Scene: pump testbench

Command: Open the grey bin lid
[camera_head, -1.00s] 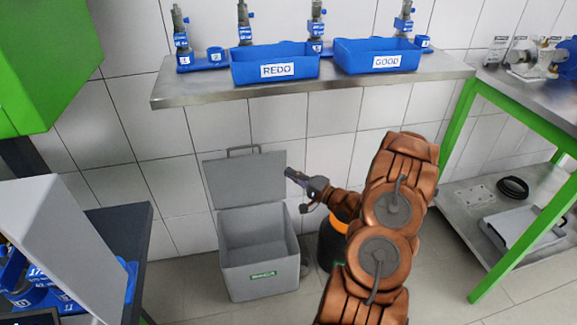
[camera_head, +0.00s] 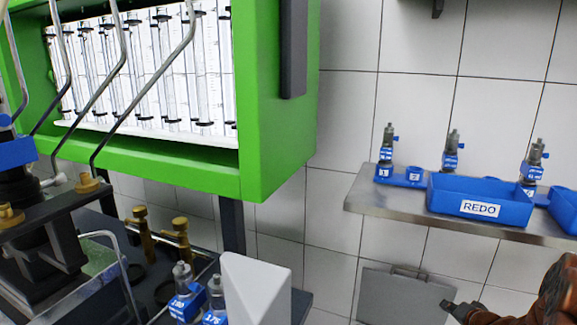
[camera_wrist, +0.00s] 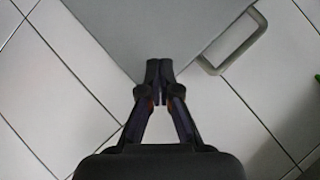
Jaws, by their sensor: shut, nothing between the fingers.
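The grey bin lid (camera_head: 403,297) stands raised upright against the tiled wall at the bottom of the head view, with its handle (camera_head: 408,271) on the top edge. The lid (camera_wrist: 150,35) fills the top of the wrist view, and its handle (camera_wrist: 237,42) shows at the right. My gripper (camera_wrist: 158,66) is shut and empty, with its fingertips at the lid's edge in the picture. I cannot tell whether they touch it. In the head view my gripper (camera_head: 450,306) is at the lid's right side. The bin's body is out of view.
A metal shelf (camera_head: 358,200) above the lid holds the blue REDO bin (camera_head: 440,203) and several small pumps. A green-framed testbench (camera_head: 275,150) fills the left, with a white box (camera_head: 255,290) below it. Tiled wall lies between.

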